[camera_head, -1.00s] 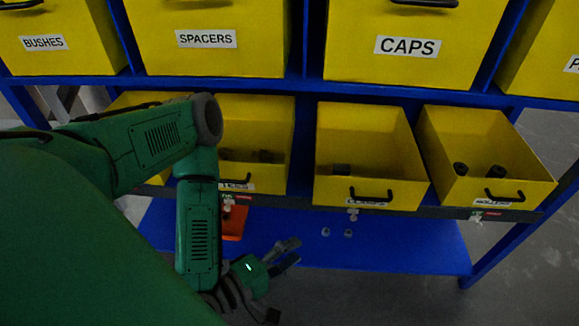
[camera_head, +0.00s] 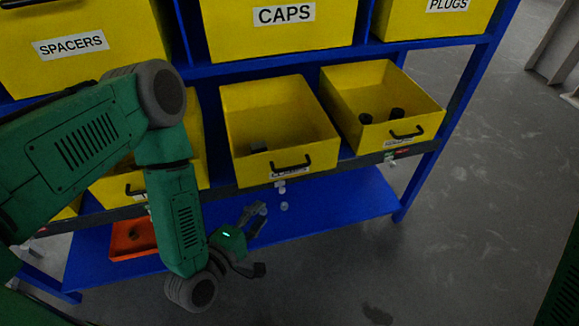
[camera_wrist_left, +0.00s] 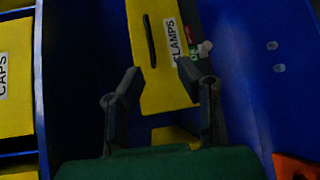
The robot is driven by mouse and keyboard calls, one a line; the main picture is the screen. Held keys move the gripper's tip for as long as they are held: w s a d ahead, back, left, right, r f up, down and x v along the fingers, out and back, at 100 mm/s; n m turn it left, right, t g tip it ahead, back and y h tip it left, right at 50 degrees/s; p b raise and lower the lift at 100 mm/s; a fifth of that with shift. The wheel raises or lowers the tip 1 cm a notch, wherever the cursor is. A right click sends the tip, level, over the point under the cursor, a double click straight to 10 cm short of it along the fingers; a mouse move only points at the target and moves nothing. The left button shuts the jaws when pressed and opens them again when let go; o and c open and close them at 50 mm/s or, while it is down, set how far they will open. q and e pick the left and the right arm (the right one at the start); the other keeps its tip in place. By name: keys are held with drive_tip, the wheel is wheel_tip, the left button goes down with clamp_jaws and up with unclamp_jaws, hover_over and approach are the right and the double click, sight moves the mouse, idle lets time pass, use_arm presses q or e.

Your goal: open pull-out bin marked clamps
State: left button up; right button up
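The clamps bin (camera_head: 238,118) is a yellow open-topped bin on the lower row, with a black handle (camera_head: 291,163) on its front. Its label is partly hidden in the head view but reads CLAMPS (camera_wrist_left: 177,42) in the left wrist view. A small dark part lies inside. I cannot tell how far the bin is pulled out. My left gripper (camera_head: 262,240) is open and empty, below and in front of the bin. In the left wrist view the bin front and handle slot show beyond and between the spread fingers (camera_wrist_left: 160,78). My right gripper is out of view.
The bin to the right (camera_head: 350,85) holds two dark cylinders. Upper bins marked SPACERS, CAPS (camera_head: 270,35) and PLUGS overhang the lower row. An orange tray (camera_head: 128,240) and small pale pieces lie on the blue bottom shelf (camera_head: 345,195).

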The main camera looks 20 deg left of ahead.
use_arm(q)
approach(293, 168)
drive_tip(key=b+x, duration=0.1)
drive_tip(key=x, duration=0.9)
drive_tip(key=shift+w+f+b, duration=0.2)
drive_tip(key=shift+f+b, duration=0.05)
drive_tip(key=shift+b, duration=0.15)
drive_tip(key=shift+w, duration=0.1)
drive_tip(key=shift+a, duration=0.1)
clamp_jaws()
